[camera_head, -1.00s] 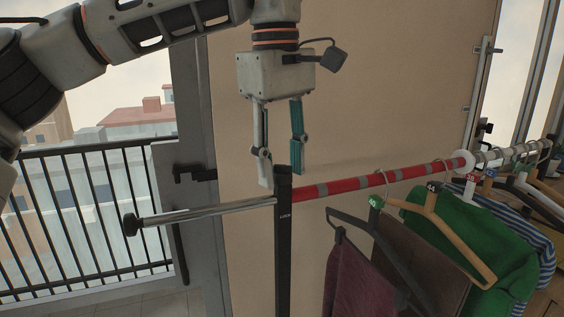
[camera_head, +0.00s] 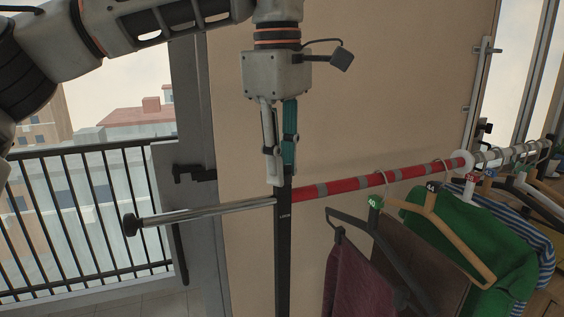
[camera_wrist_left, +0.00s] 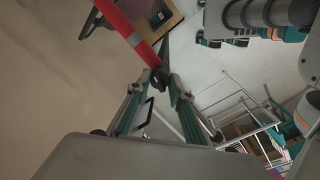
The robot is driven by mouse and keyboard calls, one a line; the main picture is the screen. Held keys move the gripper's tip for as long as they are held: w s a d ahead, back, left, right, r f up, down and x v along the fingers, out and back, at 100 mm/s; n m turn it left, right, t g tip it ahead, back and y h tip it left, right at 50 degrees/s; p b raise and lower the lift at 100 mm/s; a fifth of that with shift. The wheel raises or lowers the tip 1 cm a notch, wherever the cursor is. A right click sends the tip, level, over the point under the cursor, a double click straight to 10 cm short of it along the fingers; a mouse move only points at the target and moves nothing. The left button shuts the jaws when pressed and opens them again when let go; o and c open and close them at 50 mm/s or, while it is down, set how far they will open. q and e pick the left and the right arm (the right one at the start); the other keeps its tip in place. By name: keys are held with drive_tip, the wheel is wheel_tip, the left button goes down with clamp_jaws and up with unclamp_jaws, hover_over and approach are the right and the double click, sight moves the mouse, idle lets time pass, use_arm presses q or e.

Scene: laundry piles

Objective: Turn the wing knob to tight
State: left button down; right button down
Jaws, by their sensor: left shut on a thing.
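A black upright post (camera_head: 283,250) with a small label near its top carries the rail. The wing knob seems to be the small dark piece at the post's top; my left fingers mostly hide it in the head view. In the left wrist view, a dark piece that looks like the wing knob (camera_wrist_left: 161,76) sits between the fingertips. My left gripper (camera_head: 279,168) points straight down over the post's top, its fingers closed in on this piece. The knob's turn angle cannot be made out. My right gripper is not seen.
A red and grey striped rail (camera_head: 340,186) runs right from the post, with hangers and clothes, including a green garment (camera_head: 470,235). A chrome bar (camera_head: 200,213) with a black end knob sticks out left. A balcony railing (camera_head: 80,220) stands behind.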

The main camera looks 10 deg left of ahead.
use_arm(q)
drive_tip(key=n, duration=0.4)
drive_tip(key=shift+n, duration=0.3)
drive_tip(key=n, duration=0.5)
drive_tip(key=shift+y, duration=0.3)
drive_tip(key=n, duration=0.3)
drive_tip(key=shift+d, duration=0.1)
drive_tip(key=n, duration=0.3)
drive_tip(key=shift+w+n, duration=0.1)
drive_tip(key=shift+n, duration=0.3)
drive_tip(key=n, duration=0.2)
drive_tip(key=shift+n+g, duration=0.3)
drive_tip(key=shift+n, duration=0.6)
drive_tip(key=c, duration=1.8)
unclamp_jaws()
